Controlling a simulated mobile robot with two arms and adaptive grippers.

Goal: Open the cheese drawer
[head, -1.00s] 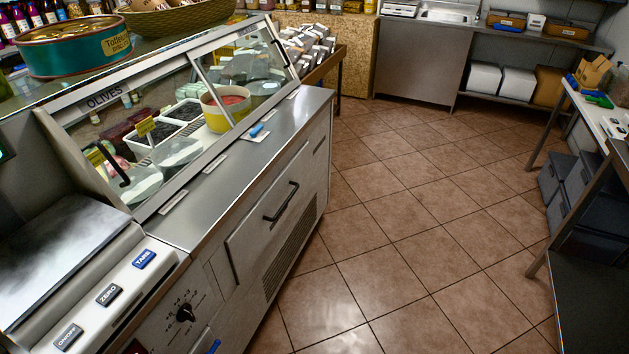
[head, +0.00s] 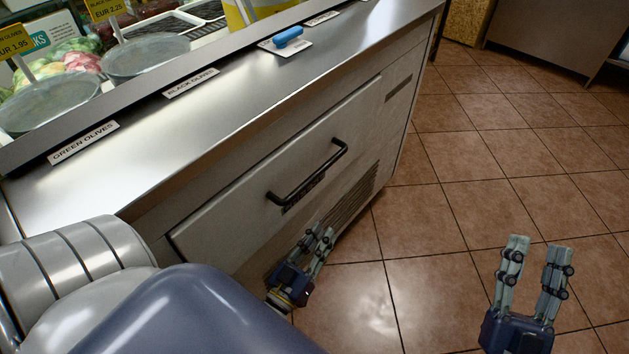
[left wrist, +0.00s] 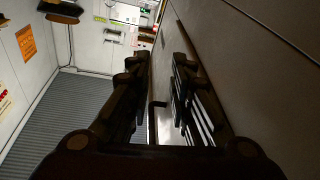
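The drawer (head: 235,222) is a pale front panel in the side of the counter and looks flush, shut. Its black bar handle (head: 308,175) runs across the panel, with a dark plate behind it that I cannot read. My left gripper (head: 319,230) is open and empty, below the handle and apart from it, with its fingers pointing up. In the left wrist view its two fingers (left wrist: 155,75) stand apart beside a pale panel. My right gripper (head: 536,243) is open and empty over the floor at the right, away from the counter.
The steel counter top (head: 170,125) carries a blue object (head: 287,37) and name cards such as the green olives card (head: 84,142). A vent grille (head: 350,200) lies below the drawer. The tiled floor (head: 480,155) to the right is clear.

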